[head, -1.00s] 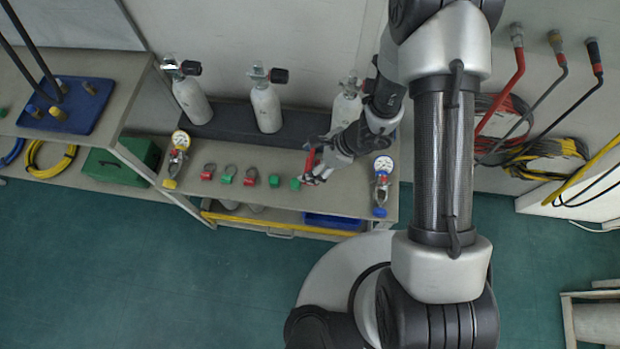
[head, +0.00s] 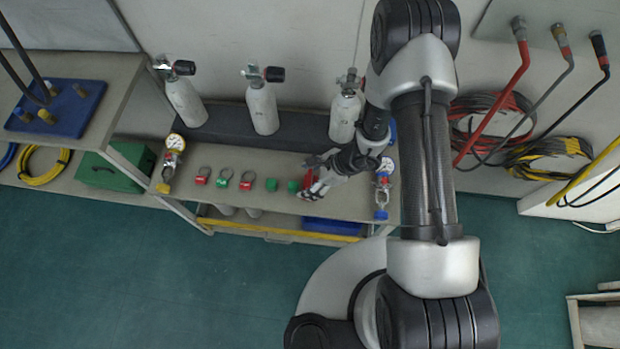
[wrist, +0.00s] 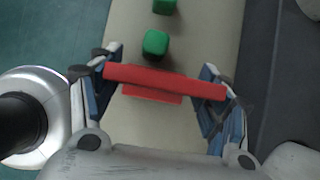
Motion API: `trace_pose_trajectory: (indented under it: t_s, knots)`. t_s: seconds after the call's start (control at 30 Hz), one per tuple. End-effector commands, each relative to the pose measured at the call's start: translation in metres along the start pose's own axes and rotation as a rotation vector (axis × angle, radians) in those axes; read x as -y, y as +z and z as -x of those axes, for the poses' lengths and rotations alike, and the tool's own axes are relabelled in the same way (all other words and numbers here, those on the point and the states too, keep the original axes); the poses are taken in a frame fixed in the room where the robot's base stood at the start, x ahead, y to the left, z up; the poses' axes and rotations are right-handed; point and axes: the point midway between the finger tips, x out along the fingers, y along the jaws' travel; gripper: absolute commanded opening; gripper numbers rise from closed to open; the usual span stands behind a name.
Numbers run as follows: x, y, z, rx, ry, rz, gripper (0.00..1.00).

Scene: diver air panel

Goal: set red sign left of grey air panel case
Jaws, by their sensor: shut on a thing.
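The red sign (wrist: 165,80) is a red bar with a second red strip below it in the wrist view. It spans the space between the fingers of my gripper (head: 313,189), which is shut on it. In the head view a small red part of the sign (head: 308,180) shows at the fingers, over the right part of the bench top; the rest is hidden. I cannot tell whether it touches the bench. I cannot make out a grey air panel case in either view.
Green blocks (wrist: 156,43) lie close beyond the sign on the bench (head: 240,200). Red and green ringed tags (head: 222,180) stand left of my gripper. Gauges stand at the left (head: 174,143) and right (head: 384,167). Several cylinders (head: 262,105) stand behind.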

Motion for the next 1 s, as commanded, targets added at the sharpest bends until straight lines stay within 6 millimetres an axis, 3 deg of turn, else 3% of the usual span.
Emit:
trace_pose_trajectory:
  t_s: [0.13,0.17,0.43,0.87,1.0]
  knots:
    - [0.000,-0.002,-0.004,0.000,0.000,0.000,0.45]
    - [0.000,-0.002,-0.003,0.000,0.000,0.000,0.72]
    - [0.000,-0.002,-0.002,0.000,0.000,0.000,0.90]
    - [0.000,0.000,0.000,0.000,0.001,0.000,0.90]
    - [0.001,0.001,0.019,0.000,-0.002,-0.002,0.90]
